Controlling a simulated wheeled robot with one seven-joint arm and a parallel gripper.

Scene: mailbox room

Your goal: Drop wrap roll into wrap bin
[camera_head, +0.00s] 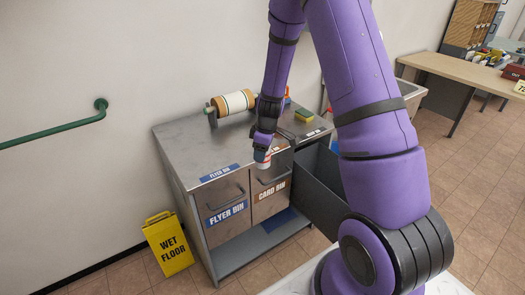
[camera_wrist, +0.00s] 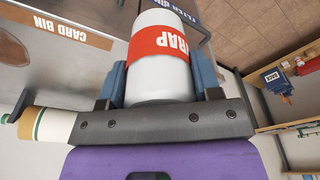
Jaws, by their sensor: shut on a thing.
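The wrap roll (camera_wrist: 158,78) is a white cylinder with a red band reading "RAP" in the wrist view. My gripper (camera_wrist: 161,84) is shut on it, with one blue-grey finger on each side. In the head view my gripper (camera_head: 263,146) points down and the wrap roll (camera_head: 262,163) hangs below it, in front of the card bin's upper edge. An open grey drawer (camera_head: 322,190) at the cabinet's right end is pulled out, to the right of the roll. Its front label is not in view, and my arm hides part of it.
The closed flyer bin (camera_head: 226,205) and card bin (camera_head: 271,188) are left of the open drawer. A yellow wet floor sign (camera_head: 168,245) stands at left.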

